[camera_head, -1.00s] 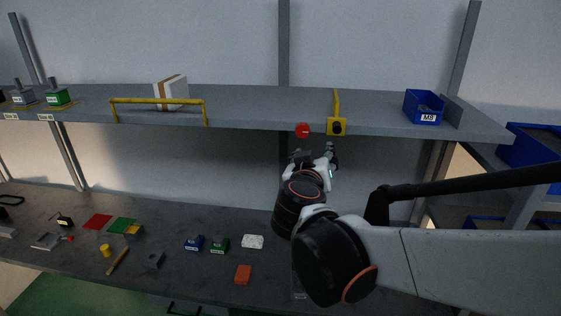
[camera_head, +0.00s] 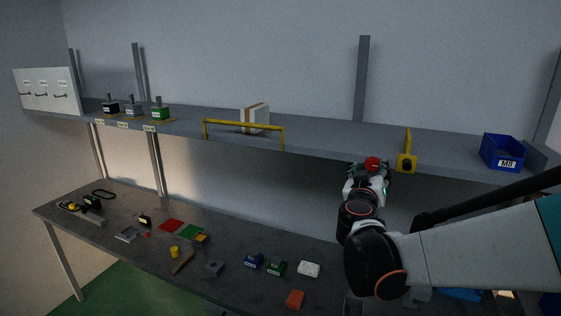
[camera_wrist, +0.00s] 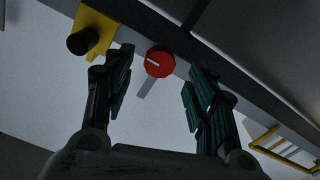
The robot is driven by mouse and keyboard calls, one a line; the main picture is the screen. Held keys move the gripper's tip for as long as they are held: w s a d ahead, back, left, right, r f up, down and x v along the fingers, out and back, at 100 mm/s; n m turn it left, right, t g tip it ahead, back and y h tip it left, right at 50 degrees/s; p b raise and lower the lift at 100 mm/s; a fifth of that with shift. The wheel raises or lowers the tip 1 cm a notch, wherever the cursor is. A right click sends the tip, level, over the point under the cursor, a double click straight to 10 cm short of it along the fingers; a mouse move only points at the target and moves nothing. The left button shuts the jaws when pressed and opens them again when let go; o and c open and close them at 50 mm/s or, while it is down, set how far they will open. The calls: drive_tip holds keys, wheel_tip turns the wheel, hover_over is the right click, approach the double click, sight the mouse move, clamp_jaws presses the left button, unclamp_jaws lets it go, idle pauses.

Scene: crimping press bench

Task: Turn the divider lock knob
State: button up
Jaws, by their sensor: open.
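A round red knob (camera_head: 372,163) with a white line sits on the shelf's front edge, just left of a yellow divider (camera_head: 407,140). The divider's yellow front plate carries a black knob, clearer in the wrist view (camera_wrist: 80,42). No label shows which of the two knobs is the lock. My gripper (camera_head: 368,175) is open at the red knob, just below the shelf edge. In the wrist view the red knob (camera_wrist: 160,62) appears between my two spread fingers (camera_wrist: 158,74), with gaps on both sides. The black knob lies outside the left finger.
The grey shelf (camera_head: 330,137) carries a yellow rail (camera_head: 245,126), a white box (camera_head: 256,118) and a blue bin (camera_head: 502,152) marked M8. The bench (camera_head: 215,285) below holds several small parts. The space under the shelf, left of my arm, is clear.

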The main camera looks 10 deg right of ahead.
sight(372, 165)
drive_tip(key=shift+x, duration=1.95)
drive_tip(key=c, duration=1)
